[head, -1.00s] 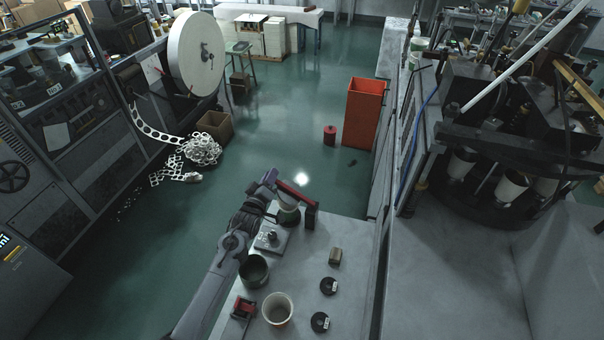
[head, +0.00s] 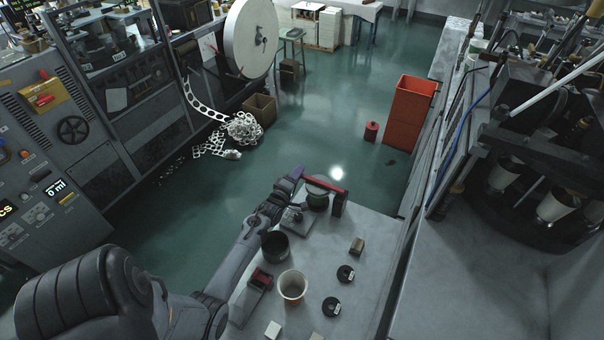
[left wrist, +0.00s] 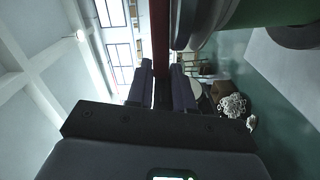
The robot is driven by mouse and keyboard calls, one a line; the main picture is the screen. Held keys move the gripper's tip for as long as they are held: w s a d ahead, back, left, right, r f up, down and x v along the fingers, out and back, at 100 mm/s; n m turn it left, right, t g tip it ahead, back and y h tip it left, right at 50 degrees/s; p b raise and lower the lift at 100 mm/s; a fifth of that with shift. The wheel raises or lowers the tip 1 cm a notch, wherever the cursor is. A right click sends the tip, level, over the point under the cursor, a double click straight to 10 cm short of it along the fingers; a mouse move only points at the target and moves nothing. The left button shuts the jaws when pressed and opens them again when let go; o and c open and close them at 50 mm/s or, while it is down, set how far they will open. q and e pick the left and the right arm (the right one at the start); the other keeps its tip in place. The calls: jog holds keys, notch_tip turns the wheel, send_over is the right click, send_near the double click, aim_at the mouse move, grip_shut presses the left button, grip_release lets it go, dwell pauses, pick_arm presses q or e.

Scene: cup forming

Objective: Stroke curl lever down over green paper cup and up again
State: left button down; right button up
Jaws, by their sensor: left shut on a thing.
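The curl lever is a red bar (head: 328,185) on a dark post (head: 338,204) at the far end of the bench. My left gripper (head: 295,179) is shut on the lever's left end. In the left wrist view the red bar (left wrist: 160,40) runs between its two fingers (left wrist: 162,88). The green paper cup (head: 317,202) stands below the bar, beside the post, with a dark round piece over its top. The cup's green side also shows in the left wrist view (left wrist: 275,10). I cannot tell whether that piece touches the cup. My right gripper is out of view.
An orange bin (head: 410,115) stands on the floor behind.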

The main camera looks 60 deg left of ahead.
pick_arm(q)
jog(key=shift+f, duration=0.1)
jog(key=c, duration=1.1)
grip_release()
jog(key=shift+w, duration=0.1)
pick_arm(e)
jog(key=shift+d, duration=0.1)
pick_arm(q)
jog(key=shift+s+d, duration=0.3)
jog(key=shift+s, duration=0.15)
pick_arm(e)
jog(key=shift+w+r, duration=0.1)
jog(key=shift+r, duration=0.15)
pick_arm(q)
jog(key=v, duration=0.9)
jog(key=shift+s+d, duration=0.25)
jog(key=shift+s, duration=0.1)
